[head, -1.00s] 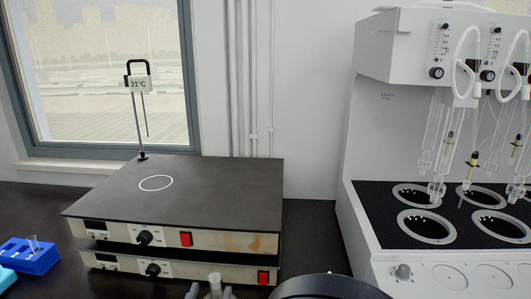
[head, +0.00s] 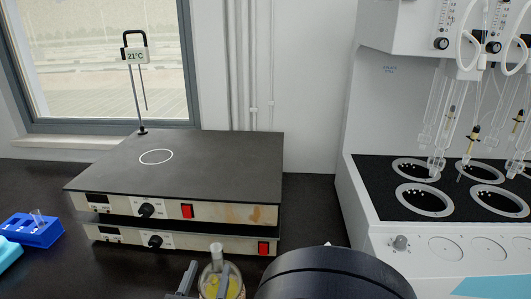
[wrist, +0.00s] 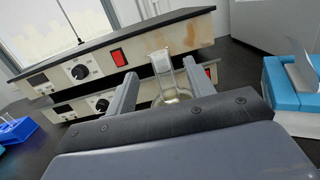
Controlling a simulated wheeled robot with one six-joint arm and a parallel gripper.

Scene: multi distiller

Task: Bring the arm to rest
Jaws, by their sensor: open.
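My gripper (wrist: 160,73) is low in front of the two stacked hot plates, with its fingers spread apart. A small glass flask with a narrow neck and yellowish contents (head: 220,284) stands at the front bottom edge of the head view. In the wrist view the flask (wrist: 172,96) shows between or just beyond my two open fingers, and its lower part is hidden behind my gripper body. I cannot tell whether either finger touches it. In the head view one grey finger shows left of the flask, and my dark arm link covers the area to its right.
The upper hot plate (head: 200,165) with a thermometer stand (head: 136,85) sits on the lower hot plate (head: 190,243). The white distiller (head: 375,150) with hanging glassware stands at right. A blue tube rack (head: 32,232) is at left. A blue and white object (wrist: 285,85) is at right.

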